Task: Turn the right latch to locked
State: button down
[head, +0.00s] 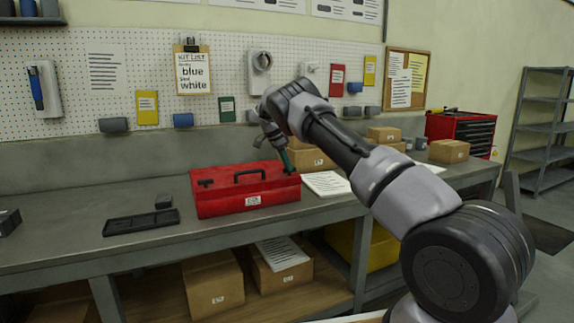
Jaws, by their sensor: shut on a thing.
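A red toolbox (246,203) stands on the grey workbench, with a black carry handle (250,175) on its lid. A small dark left latch (205,183) shows at the lid's left end. My gripper (289,169) reaches down from the upper right to the lid's right end, where the right latch is. Its slim teal-green tip is at the latch, and the jaws are shut on it. The right latch is mostly hidden by the gripper and too small to tell which way it is turned.
A black tray (141,222) and a small dark block (163,202) lie left of the toolbox. White papers (326,184) lie right of it. Cardboard boxes (312,160) stand behind, below my arm. A pegboard (60,110) backs the bench. The bench's left part is mostly clear.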

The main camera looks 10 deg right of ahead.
jog(key=shift+s+d+f, duration=0.15)
jog(key=shift+f, duration=0.05)
jog(key=c, duration=0.8)
grip_release()
jog(key=shift+r, duration=0.15)
jog(key=shift+a+r, duration=0.25)
jog(key=shift+r, duration=0.25)
jog(key=v, duration=0.9)
jog(key=shift+s+r, duration=0.15)
jog(key=shift+r, duration=0.25)
